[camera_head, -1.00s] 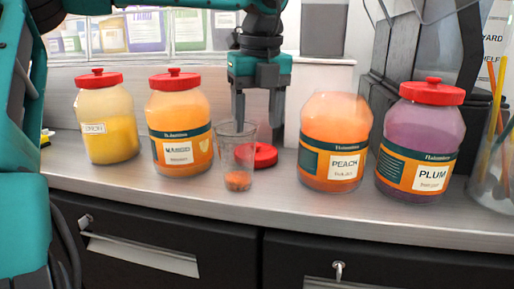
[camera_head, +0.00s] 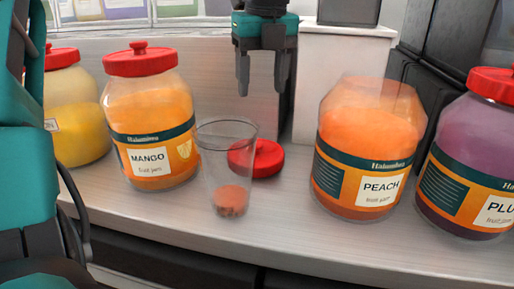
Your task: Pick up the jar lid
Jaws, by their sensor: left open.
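The loose red jar lid (camera_head: 266,160) lies on the counter behind and right of a clear cup, which hides part of its left side. The peach jar (camera_head: 367,155) to its right has no lid on it. My left gripper (camera_head: 262,90) is in the upper middle, pointing down above the lid, with its two dark fingers apart and nothing between them. A clear gap shows between the fingertips and the lid. My right gripper is not in view.
The clear cup (camera_head: 228,170) holds a little orange filling. The lidded mango jar (camera_head: 150,120) and a yellow jar (camera_head: 75,115) stand to the left. A lidded plum jar (camera_head: 470,165) stands at the right. The counter front (camera_head: 290,225) is clear.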

